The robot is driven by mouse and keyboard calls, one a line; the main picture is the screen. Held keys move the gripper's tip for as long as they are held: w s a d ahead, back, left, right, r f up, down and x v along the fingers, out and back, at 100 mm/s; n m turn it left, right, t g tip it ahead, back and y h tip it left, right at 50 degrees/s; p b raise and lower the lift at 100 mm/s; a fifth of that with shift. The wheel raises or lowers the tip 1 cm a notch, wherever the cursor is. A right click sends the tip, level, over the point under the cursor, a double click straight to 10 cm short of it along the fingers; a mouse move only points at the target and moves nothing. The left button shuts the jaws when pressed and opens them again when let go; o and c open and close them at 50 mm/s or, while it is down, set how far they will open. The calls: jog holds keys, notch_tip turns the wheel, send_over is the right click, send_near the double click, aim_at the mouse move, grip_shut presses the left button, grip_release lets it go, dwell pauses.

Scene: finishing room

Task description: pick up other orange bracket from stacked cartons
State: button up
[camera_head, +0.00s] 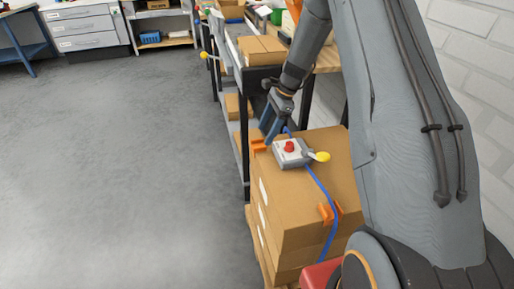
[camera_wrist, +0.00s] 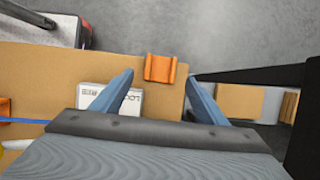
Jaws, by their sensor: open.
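The stacked cartons (camera_head: 300,215) stand at the centre right in the head view. One orange bracket (camera_head: 258,147) sits on their far left top edge, and it shows in the wrist view (camera_wrist: 160,69). Another orange bracket (camera_head: 328,213) sits on the near top edge and is cut off in the wrist view (camera_wrist: 4,107). My gripper (camera_head: 270,136) is open and empty over the far end of the top carton. In the wrist view my two blue fingers (camera_wrist: 160,80) straddle the line to the far bracket. I cannot tell whether they touch it.
A lockout box (camera_head: 292,152) with a red button and a yellow-knobbed lever (camera_head: 322,157) lies on the top carton close to my gripper. A blue strap (camera_head: 320,185) runs over the carton. A dark-framed bench (camera_head: 247,130) stands just beyond. The floor to the left is clear.

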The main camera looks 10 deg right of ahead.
aim_at(260, 140)
jog(key=x, duration=0.5)
jog(key=shift+a+r, duration=0.1)
jog(key=shift+a, duration=0.2)
jog(key=shift+c, duration=0.4)
jog(key=c, duration=1.1)
